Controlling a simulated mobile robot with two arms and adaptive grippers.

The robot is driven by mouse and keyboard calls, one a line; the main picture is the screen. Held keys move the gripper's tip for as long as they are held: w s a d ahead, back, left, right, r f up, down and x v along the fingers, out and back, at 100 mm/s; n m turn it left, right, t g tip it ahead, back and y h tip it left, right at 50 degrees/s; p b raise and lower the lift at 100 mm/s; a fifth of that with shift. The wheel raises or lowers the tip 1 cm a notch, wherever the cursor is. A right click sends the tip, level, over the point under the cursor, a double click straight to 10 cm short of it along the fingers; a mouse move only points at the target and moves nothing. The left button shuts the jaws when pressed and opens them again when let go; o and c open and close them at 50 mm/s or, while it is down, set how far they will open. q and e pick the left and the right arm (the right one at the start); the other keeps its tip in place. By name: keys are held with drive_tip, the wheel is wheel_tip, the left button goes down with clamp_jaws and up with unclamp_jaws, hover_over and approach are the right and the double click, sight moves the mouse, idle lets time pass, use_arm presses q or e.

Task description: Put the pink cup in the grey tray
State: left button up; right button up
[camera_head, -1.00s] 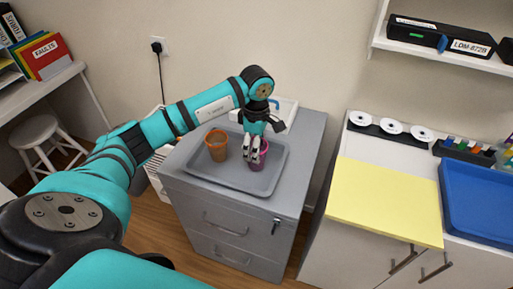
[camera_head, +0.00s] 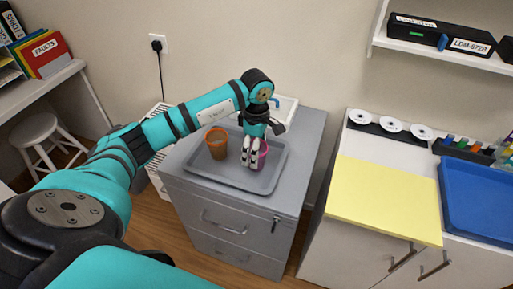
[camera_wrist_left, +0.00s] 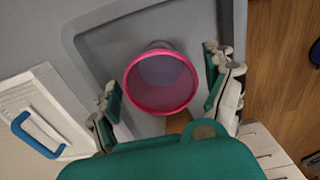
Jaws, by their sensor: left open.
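The pink cup (camera_head: 263,152) stands upright in the right part of the grey tray (camera_head: 233,182), partly hidden by my left gripper in the head view. In the left wrist view the pink cup (camera_wrist_left: 161,82) shows its round open rim and looks empty. My left gripper (camera_head: 251,157) is low over the tray at the cup. In the left wrist view its two fingers (camera_wrist_left: 165,90) are open, one on each side of the cup, with gaps between them and the cup. The grey tray's rim (camera_wrist_left: 88,62) surrounds the cup. My right gripper is not in view.
An orange cup (camera_head: 217,143) stands in the tray's left part. The tray lies on a grey drawer cabinet (camera_head: 300,150). To the right are a yellow mat (camera_head: 385,200) and a blue tray (camera_head: 480,205). A white stool (camera_head: 45,145) stands at the left.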

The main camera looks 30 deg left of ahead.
use_arm(q)
wheel_tip(320, 180, up, 12)
drive_tip(key=b, duration=0.1)
drive_tip(key=shift+b, duration=0.3)
idle(0.3)
